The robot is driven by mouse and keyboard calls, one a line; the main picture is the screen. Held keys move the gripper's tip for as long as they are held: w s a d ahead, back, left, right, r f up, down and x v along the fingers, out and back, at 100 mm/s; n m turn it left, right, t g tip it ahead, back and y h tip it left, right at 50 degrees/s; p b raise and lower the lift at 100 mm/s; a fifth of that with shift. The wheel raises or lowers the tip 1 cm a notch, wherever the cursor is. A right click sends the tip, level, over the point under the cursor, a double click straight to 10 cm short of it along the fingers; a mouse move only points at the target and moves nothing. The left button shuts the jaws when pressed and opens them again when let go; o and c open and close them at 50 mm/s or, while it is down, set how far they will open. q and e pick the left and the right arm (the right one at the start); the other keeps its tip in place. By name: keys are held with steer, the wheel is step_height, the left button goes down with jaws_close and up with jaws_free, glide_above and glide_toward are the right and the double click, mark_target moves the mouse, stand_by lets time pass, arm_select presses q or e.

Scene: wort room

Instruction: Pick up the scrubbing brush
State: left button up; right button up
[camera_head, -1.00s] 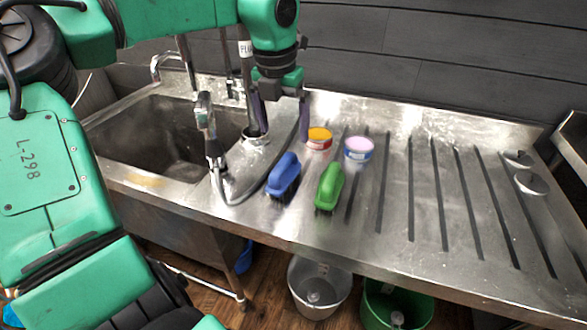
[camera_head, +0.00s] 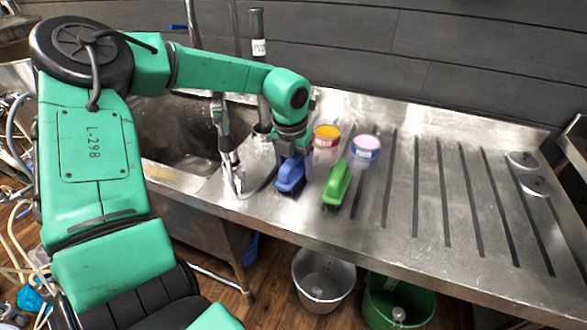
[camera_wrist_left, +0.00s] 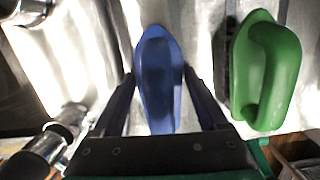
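A blue scrubbing brush (camera_head: 290,174) lies on the steel drainboard beside the sink. A green brush (camera_head: 337,184) lies to its right. In the left wrist view the blue brush (camera_wrist_left: 158,75) sits in the middle and the green brush (camera_wrist_left: 268,75) at the right. My left gripper (camera_head: 291,152) is over the blue brush, hiding its far end. In the wrist view its dark fingers (camera_wrist_left: 160,82) are spread, one on each side of the blue brush, with no clear grip on it. My right gripper is not in view.
An orange-topped tub (camera_head: 326,137) and a pink-topped tub (camera_head: 366,146) stand behind the brushes. A tap or spray fitting (camera_head: 228,150) with a hose is close on the left, by the sink (camera_head: 180,135). The grooved drainboard (camera_head: 430,190) is mostly free to the right.

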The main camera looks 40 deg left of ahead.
mark_target(295, 155)
arm_select(q)
steer(key=c, duration=0.9)
steer(key=shift+c, duration=0.2)
steer(key=shift+r, duration=0.1)
step_height(295, 155, up, 20)
